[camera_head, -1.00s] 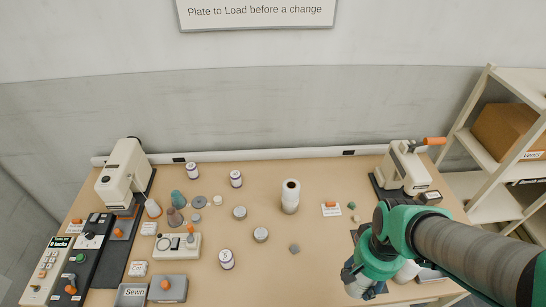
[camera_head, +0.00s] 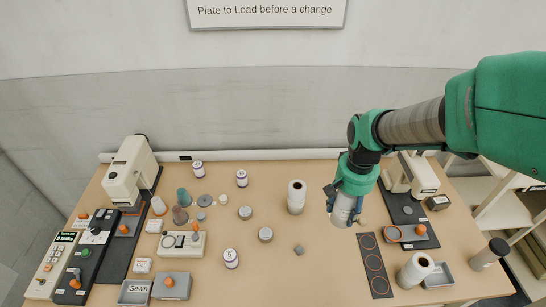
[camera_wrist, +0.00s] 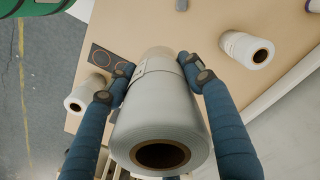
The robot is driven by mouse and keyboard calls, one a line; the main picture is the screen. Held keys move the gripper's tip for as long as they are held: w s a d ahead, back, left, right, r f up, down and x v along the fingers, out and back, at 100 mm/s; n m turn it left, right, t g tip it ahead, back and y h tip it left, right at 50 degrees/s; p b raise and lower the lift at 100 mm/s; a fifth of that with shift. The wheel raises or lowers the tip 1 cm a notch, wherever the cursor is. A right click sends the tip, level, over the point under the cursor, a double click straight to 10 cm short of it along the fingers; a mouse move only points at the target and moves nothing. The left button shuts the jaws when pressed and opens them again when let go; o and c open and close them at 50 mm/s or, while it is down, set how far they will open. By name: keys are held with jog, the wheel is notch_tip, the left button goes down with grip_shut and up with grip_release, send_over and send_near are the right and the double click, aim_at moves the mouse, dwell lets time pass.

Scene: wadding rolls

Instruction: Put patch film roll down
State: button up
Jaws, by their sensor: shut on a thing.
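My gripper (camera_head: 346,193) is shut on a pale grey-white film roll (camera_head: 342,212), which hangs below it over the table, right of centre. In the wrist view the roll (camera_wrist: 160,108) lies between both fingers, its dark-lined brown core facing the camera. The fingertips press near its far end. A dark strip (camera_head: 375,264) with orange rings lies on the table in front of the held roll; it also shows in the wrist view (camera_wrist: 104,57). Whether the roll's lower end touches the table I cannot tell.
A white roll (camera_head: 296,197) stands left of my gripper. Another roll (camera_head: 414,271) stands at the front right, beside a grey tray (camera_head: 438,275). A cream machine (camera_head: 410,176) stands behind right. The wooden table (camera_head: 325,272) is clear at front centre.

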jog(key=w+a+f, duration=0.2)
jog(key=w+a, duration=0.4)
jog(key=w, duration=0.5)
jog(key=w+a+f+n+b, duration=0.1)
jog(key=w+a+f, duration=0.1)
jog(key=w+a, duration=0.75)
jog(key=w+a+f, duration=0.2)
jog(key=w+a, duration=0.2)
jog(key=w, duration=1)
notch_tip(320, 180, down, 5)
jog(key=shift+s+d+r, duration=0.1)
jog(key=shift+d+r, duration=0.05)
jog(key=shift+r, duration=0.05)
jog(key=shift+f+b, duration=0.6)
jog(key=shift+f, duration=1.9)
jog(key=shift+f, duration=0.1)
jog(key=shift+f+b, duration=0.6)
jog(key=shift+f, duration=1.8)
jog(key=shift+f, duration=0.1)
